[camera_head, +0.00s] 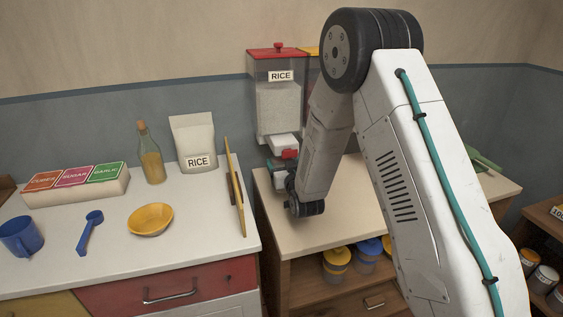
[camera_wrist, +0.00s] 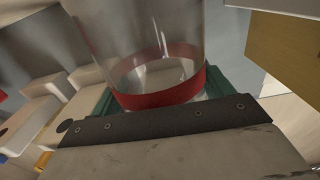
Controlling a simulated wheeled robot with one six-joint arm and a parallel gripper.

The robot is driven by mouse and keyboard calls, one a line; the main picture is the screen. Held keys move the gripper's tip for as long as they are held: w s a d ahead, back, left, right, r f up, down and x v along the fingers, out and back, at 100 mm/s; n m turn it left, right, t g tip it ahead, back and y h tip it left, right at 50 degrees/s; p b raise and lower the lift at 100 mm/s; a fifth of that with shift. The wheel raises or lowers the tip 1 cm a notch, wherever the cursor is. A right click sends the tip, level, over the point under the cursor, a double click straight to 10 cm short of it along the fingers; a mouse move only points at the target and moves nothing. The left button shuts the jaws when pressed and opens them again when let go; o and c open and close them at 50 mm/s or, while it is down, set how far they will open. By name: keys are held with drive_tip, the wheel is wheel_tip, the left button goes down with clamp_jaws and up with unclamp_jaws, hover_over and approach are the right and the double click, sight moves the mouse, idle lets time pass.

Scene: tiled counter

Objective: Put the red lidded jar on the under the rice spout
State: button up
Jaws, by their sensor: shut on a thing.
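The rice dispenser (camera_head: 278,100) is a clear bin with a red lid and a RICE label, against the wall. Its white spout (camera_head: 283,142) is at the bottom. A small red part (camera_head: 290,154) shows just below the spout; I cannot tell whether it belongs to the jar or the dispenser. My gripper (camera_head: 279,172) is low by the spout, partly hidden by my arm. In the wrist view my gripper (camera_wrist: 158,98) has green fingers shut on a clear jar with a red band (camera_wrist: 160,98). Whether the jar touches the counter is hidden.
A yellow-lidded dispenser (camera_head: 313,52) stands beside the rice one, mostly behind my arm. The wooden counter (camera_head: 300,235) is bare in front. On the left counter stand a rice bag (camera_head: 194,142), a bottle (camera_head: 151,160), a yellow bowl (camera_head: 150,219) and an upright board (camera_head: 235,190).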

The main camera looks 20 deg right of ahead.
drive_tip(key=shift+w+d+f, duration=0.15)
drive_tip(key=shift+w+f, duration=0.05)
drive_tip(key=shift+f, duration=0.1)
drive_tip(key=shift+s, duration=0.15)
drive_tip(key=shift+f, duration=0.45)
drive_tip(key=shift+f, duration=0.1)
drive_tip(key=o, duration=1.3)
drive_tip(key=shift+c, duration=0.2)
